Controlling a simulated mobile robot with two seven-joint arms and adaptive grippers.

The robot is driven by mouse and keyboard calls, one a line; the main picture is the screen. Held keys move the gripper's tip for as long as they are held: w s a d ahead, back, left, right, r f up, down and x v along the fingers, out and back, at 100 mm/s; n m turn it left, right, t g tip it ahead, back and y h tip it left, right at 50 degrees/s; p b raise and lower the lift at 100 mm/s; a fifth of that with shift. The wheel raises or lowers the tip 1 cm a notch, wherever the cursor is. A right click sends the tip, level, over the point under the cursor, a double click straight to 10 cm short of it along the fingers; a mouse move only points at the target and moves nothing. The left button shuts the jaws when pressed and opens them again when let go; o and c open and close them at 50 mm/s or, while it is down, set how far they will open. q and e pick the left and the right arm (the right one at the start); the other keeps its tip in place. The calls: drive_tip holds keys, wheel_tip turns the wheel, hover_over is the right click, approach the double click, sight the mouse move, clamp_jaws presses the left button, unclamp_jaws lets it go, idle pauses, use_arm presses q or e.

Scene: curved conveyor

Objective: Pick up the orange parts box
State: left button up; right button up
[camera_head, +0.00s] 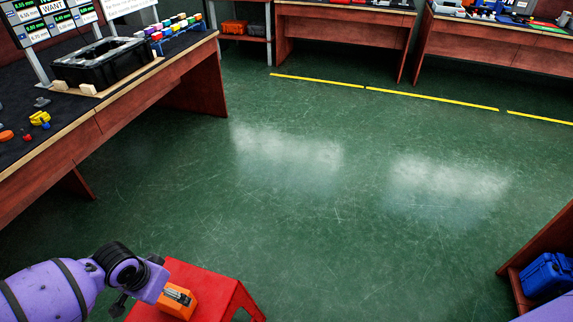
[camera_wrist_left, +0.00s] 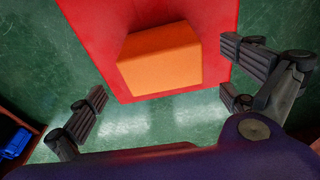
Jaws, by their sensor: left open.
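The orange parts box (camera_head: 181,296) sits on a red stand (camera_head: 207,280) at the bottom of the head view. In the left wrist view the orange box (camera_wrist_left: 160,62) lies on the red surface (camera_wrist_left: 100,30), between the finger lines and beyond the fingertips. My left gripper (camera_head: 150,290) is over the left part of the stand beside the box, partly hidden by its own wrist. In the left wrist view my left gripper (camera_wrist_left: 168,85) has its fingers spread wide and empty. I cannot tell any contact with the box. My right gripper is not in view.
A wooden workbench (camera_head: 120,105) with a black case (camera_head: 103,62) and small parts runs along the left. More benches (camera_head: 345,20) stand at the back. A blue box (camera_head: 546,275) is on a shelf at the lower right. The green floor between is clear.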

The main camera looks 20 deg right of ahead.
use_arm(q)
drive_tip(key=shift+a+f, duration=0.25)
drive_tip(key=shift+a, duration=0.2)
drive_tip(key=f, duration=0.2)
drive_tip(key=w+d+f+b, duration=0.1)
drive_tip(key=f, duration=0.1)
drive_tip(key=f+b, duration=0.1)
drive_tip(key=f, duration=0.2)
drive_tip(key=shift+w+d, duration=0.15)
drive_tip(key=shift+d, duration=0.1)
drive_tip(key=c, duration=1.5)
drive_tip(key=shift+r, duration=0.1)
